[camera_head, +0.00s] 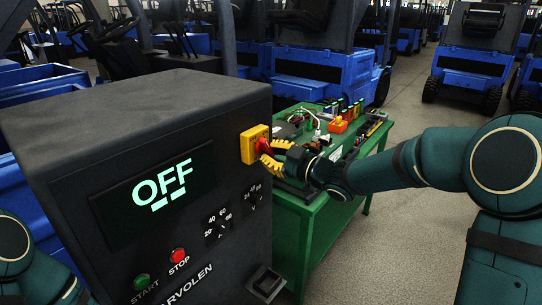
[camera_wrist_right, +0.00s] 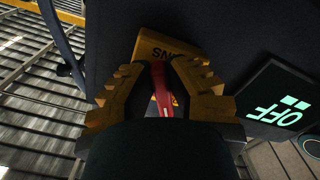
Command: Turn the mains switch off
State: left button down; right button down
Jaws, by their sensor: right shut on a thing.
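The mains switch is a red handle (camera_head: 263,146) on a yellow plate (camera_head: 248,145), on the right side of the dark charger cabinet's front. The cabinet's display (camera_head: 160,190) reads "OFF". My right gripper (camera_head: 270,154) reaches in from the right, and its yellow fingers are closed around the red handle. In the right wrist view the red handle (camera_wrist_right: 163,92) lies between the two fingers, in front of the yellow plate (camera_wrist_right: 170,48). The fingers hide part of the handle. My left arm shows at the lower left, but its gripper is out of view.
The cabinet (camera_head: 110,110) has a green START button (camera_head: 141,282), a red STOP button (camera_head: 179,255) and two dials below the display. A green table (camera_head: 312,215) with tools stands behind my right gripper. Blue forklifts (camera_head: 325,75) fill the background. Open floor lies at the right.

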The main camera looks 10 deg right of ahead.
jog(key=shift+w+r+n, duration=0.1)
jog(key=shift+r+n, duration=0.05)
jog(key=shift+n, duration=0.35)
jog(key=shift+w+d+r+n, duration=0.1)
jog(key=shift+d+r+n, duration=0.05)
jog(key=shift+n, duration=0.95)
jog(key=c, duration=0.8)
grip_release()
jog(key=v, duration=0.7)
